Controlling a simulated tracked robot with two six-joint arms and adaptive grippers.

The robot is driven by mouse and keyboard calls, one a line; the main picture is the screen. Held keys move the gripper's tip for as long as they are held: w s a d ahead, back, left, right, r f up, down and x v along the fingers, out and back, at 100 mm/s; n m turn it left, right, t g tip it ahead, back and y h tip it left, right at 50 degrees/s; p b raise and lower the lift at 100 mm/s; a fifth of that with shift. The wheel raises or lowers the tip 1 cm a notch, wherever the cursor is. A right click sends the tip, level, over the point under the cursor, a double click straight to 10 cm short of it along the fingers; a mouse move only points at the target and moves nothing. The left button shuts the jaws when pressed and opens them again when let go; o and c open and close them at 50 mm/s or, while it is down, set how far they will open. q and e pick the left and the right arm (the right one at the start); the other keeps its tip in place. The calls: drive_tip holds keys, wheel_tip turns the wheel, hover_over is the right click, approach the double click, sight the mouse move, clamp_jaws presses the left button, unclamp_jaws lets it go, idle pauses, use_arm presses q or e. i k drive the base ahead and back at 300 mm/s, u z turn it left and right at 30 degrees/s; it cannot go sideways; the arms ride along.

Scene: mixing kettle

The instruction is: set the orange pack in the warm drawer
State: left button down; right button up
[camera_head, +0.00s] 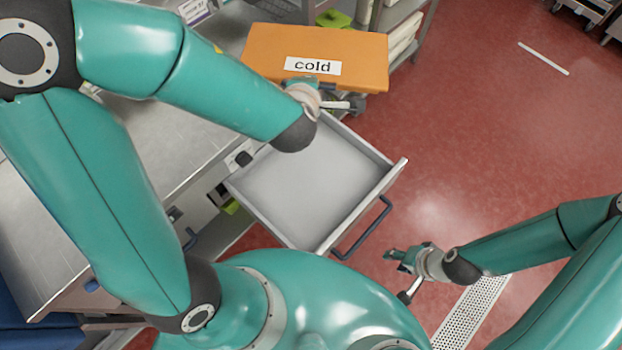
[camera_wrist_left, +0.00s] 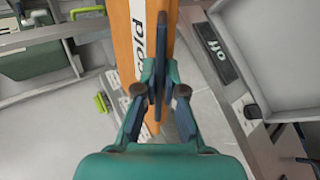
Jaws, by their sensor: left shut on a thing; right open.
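An orange pack (camera_head: 350,50) with a white label reading "cold" is above the far end of an open drawer. My left gripper (camera_head: 328,92) is shut on the near edge of the pack. In the left wrist view the pack (camera_wrist_left: 132,40) shows edge-on behind the shut fingers (camera_wrist_left: 160,55). The drawer (camera_head: 310,185) is pulled out and empty, with a dark bar handle on its front. It also shows in the left wrist view (camera_wrist_left: 280,45) at the right. My right gripper (camera_head: 397,272) is open and empty, low over the floor right of the drawer.
A steel counter (camera_head: 30,235) runs along the left of the drawer. A dark display (camera_wrist_left: 208,52) sits on the cabinet beside the drawer. A shelf rack (camera_head: 405,15) stands behind the pack.

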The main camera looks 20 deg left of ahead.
sight(301, 184)
drive_tip(key=z, duration=0.05)
drive_tip(key=k, duration=1.45)
drive_tip(key=z, duration=0.45)
drive_tip(key=i, duration=1)
